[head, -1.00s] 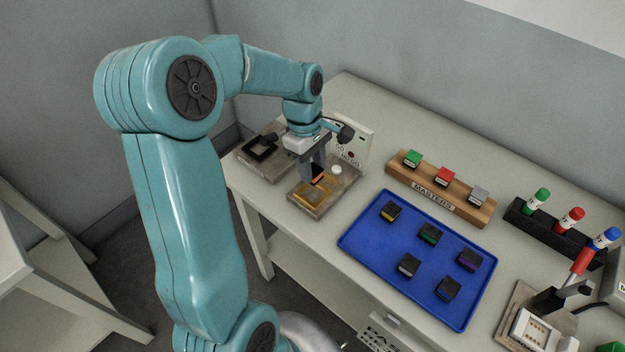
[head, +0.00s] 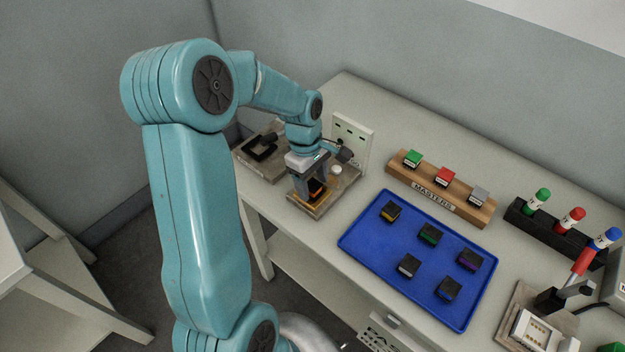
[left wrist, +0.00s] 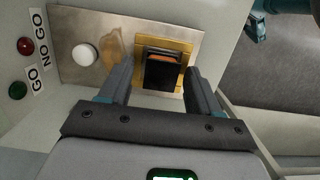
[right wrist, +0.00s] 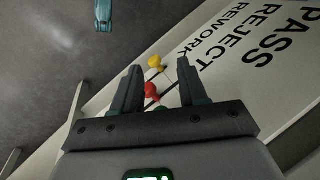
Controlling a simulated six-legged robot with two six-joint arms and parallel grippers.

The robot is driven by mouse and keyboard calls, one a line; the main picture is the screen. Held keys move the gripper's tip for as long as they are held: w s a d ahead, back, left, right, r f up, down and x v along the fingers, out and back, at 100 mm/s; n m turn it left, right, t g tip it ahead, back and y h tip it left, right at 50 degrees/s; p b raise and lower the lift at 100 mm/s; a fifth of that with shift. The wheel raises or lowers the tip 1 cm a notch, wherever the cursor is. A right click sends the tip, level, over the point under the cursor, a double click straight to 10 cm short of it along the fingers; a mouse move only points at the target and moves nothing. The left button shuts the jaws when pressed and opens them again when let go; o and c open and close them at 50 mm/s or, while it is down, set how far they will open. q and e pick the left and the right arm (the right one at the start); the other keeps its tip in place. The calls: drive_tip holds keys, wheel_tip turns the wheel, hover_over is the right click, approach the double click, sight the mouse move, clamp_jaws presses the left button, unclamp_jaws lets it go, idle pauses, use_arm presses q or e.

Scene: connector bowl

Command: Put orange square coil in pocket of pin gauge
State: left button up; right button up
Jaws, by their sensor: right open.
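The orange square coil (left wrist: 163,71), dark with an orange edge, sits within the brass-coloured pocket area of the pin gauge (left wrist: 195,36); whether it is fully seated cannot be told. In the head view the coil (head: 316,188) is mostly hidden by my left gripper, above the gauge plate (head: 338,190). My left gripper (left wrist: 160,80) has its fingers spread on either side of the coil, with gaps showing. My right gripper (right wrist: 157,80) is open and empty, facing the front of the bench.
A GO/NO GO panel (head: 352,138) stands behind the gauge, and a white button (left wrist: 85,54) is beside the pocket. A dark frame fixture (head: 259,148) is to the left. A blue tray (head: 365,245) with several coils and the MASTERS block (head: 455,203) are to the right.

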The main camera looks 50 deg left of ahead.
use_arm(q)
drive_tip(key=shift+s+r, duration=0.1)
drive_tip(key=shift+r+p, duration=0.3)
drive_tip(key=shift+a+r, duration=0.15)
drive_tip(key=shift+r, duration=0.25)
wheel_tip(320, 180, up, 11)
drive_tip(key=a, duration=0.1)
drive_tip(key=shift+s+a, duration=0.2)
drive_tip(key=shift+f, duration=0.15)
